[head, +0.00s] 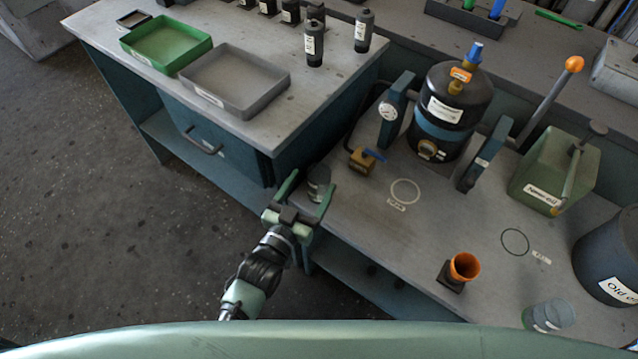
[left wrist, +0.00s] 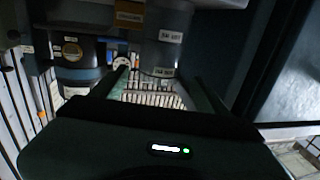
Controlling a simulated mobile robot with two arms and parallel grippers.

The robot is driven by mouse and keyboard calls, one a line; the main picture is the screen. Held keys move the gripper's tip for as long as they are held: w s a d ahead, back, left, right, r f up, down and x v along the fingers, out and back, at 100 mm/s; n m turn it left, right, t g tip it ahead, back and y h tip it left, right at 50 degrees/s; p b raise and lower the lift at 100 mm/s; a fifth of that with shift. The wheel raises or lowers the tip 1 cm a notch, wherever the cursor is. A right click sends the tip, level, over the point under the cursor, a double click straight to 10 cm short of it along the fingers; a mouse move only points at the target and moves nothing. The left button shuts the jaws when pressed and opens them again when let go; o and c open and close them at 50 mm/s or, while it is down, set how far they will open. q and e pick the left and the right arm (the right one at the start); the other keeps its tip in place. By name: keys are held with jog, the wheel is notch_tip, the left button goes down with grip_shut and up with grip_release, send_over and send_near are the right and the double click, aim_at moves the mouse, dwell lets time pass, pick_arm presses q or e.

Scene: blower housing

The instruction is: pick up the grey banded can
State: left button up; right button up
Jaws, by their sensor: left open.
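A small grey can (head: 319,180) with a band stands at the left edge of the bench, beside the cabinet. My left gripper (head: 308,190) is open, with its two fingers reaching to either side of this can in the head view. In the left wrist view, a grey labelled body (left wrist: 168,45), apparently the can, shows ahead of the open left gripper (left wrist: 160,85). I cannot tell whether the fingers touch it. My right gripper is not in view.
A brass valve (head: 362,160) with a blue handle sits just right of the near can. A black tank (head: 450,105), an orange cup (head: 463,267) and a green jerrycan (head: 553,170) stand farther right. The cabinet (head: 225,150) is close on the left.

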pick_arm(q)
jog(key=x, duration=0.4)
jog(key=shift+w+d, duration=0.15)
jog(key=shift+d, duration=0.05)
jog(key=shift+r, duration=0.1)
grip_shut()
jog(key=shift+r, duration=0.1)
